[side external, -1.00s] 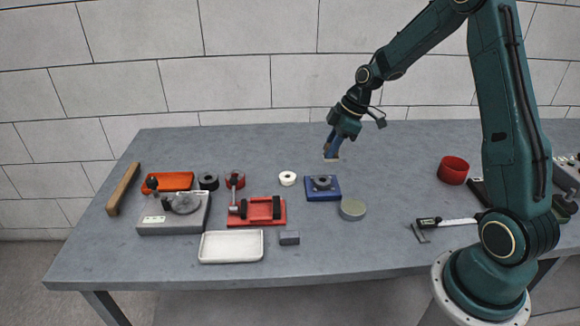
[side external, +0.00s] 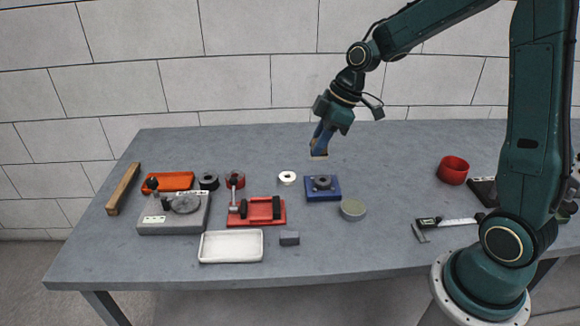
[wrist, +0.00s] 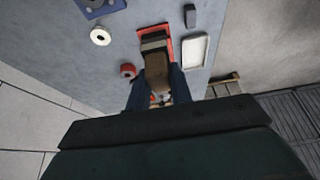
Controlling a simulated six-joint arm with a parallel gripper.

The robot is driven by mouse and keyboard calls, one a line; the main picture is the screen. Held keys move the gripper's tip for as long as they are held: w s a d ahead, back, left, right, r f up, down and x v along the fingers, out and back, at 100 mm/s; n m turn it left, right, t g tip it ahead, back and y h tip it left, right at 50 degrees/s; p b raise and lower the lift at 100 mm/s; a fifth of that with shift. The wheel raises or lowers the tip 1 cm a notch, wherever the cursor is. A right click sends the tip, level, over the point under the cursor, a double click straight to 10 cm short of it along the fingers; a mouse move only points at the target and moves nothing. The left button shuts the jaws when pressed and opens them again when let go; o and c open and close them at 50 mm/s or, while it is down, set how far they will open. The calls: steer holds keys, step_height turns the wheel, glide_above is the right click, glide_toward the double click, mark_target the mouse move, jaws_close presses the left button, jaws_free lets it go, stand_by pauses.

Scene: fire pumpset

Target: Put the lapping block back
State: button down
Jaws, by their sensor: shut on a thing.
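My gripper (side external: 319,148) is in the air above the back of the table in the side view, pointing down. It is shut on a tan-brown block, apparently the lapping block. Only the block's pale lower edge (side external: 319,156) shows below the fingers there. In the wrist view the block (wrist: 157,72) sits between the two blue fingers of my gripper (wrist: 158,88). A red holder (side external: 264,221) with two black bars stands on the table, left of and nearer than my gripper; it also shows beyond the block in the wrist view (wrist: 168,31).
A blue base (side external: 323,195) with a dark ring, a grey-green disc (side external: 352,208) and a white ring (side external: 287,178) stand near the holder. A white tray (side external: 231,247), a small grey block (side external: 289,238) and a grey instrument (side external: 172,222) are also close. The back centre is clear.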

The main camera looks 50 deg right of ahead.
steer(key=shift+s+a+r, duration=0.3)
steer(key=shift+a+r, duration=0.05)
steer(key=shift+a, duration=0.2)
step_height(320, 180, down, 16)
steer(key=shift+f, duration=0.15)
steer(key=shift+f, duration=0.1)
stand_by(0.3)
steer(key=shift+f, duration=1.8)
steer(key=c, duration=1.3)
jaws_free()
steer(key=shift+f, duration=0.15)
steer(key=shift+o, duration=0.2)
